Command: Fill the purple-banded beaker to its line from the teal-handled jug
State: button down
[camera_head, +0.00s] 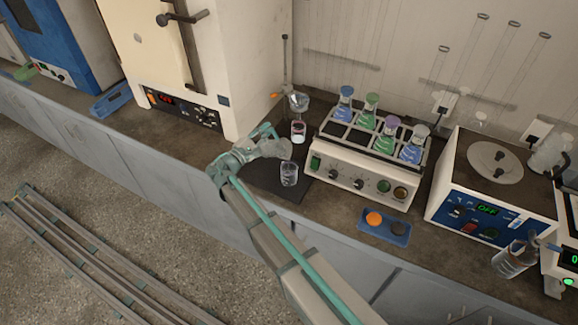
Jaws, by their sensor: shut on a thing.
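My gripper (266,147) is at the end of my arm, above the dark mat and left of the shaker. It is shut on a clear glass vessel (286,149), which I take to be the jug; its handle is mostly hidden by the gripper, so its colour is unclear. A small beaker (298,132) with a pinkish-purple band stands just behind the held vessel, pale inside; its fill line is too small to read. A clear glass beaker (289,175) stands upright on the mat, in front of the held vessel. I cannot tell whether any liquid is flowing.
A white shaker (362,184) with several colored flasks stands right of the mat (262,178). A thin stand (285,66) rises behind. A blue tray (384,228) lies in front. A blue-handled glass jug (512,260) stands at the far right. A large oven (180,60) stands left.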

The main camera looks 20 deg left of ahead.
dwell(0.8)
jog(key=shift+w+a+r+n+y+p, duration=0.15)
jog(key=shift+a+n+y+p, duration=0.15)
jog(key=shift+n+p, duration=0.6)
notch_tip(320, 180, down, 6)
jog(key=w+a+n+y, duration=0.1)
jog(key=a+n, duration=0.1)
jog(key=n, duration=0.2)
jog(key=shift+w+a+f, duration=0.15)
jog(key=shift+a+f, duration=0.05)
jog(key=shift+f, duration=0.05)
jog(key=shift+w+a+f+n+g+p, duration=0.15)
jog(key=shift+w+a+f+n+p, duration=0.1)
jog(key=shift+a+n+p, duration=0.15)
jog(key=shift+w+a+f+n+g+p, duration=0.2)
jog(key=shift+a+n+p, duration=0.1)
jog(key=shift+n, duration=0.2)
jog(key=shift+w+a+f+n+p, duration=0.15)
jog(key=shift+a+f+n+p, duration=0.25)
jog(key=shift+f+n+p, duration=0.25)
jog(key=shift+w+a+f+n+g+y+p, duration=0.1)
jog(key=shift+a+f+n+g+y+p, duration=0.1)
jog(key=shift+f+n+p, duration=0.35)
jog(key=shift+w+a+f+n+g+y+p, duration=0.15)
jog(key=shift+f+n+p, duration=0.1)
jog(key=shift+f+n, duration=0.35)
jog(key=shift+r, duration=0.2)
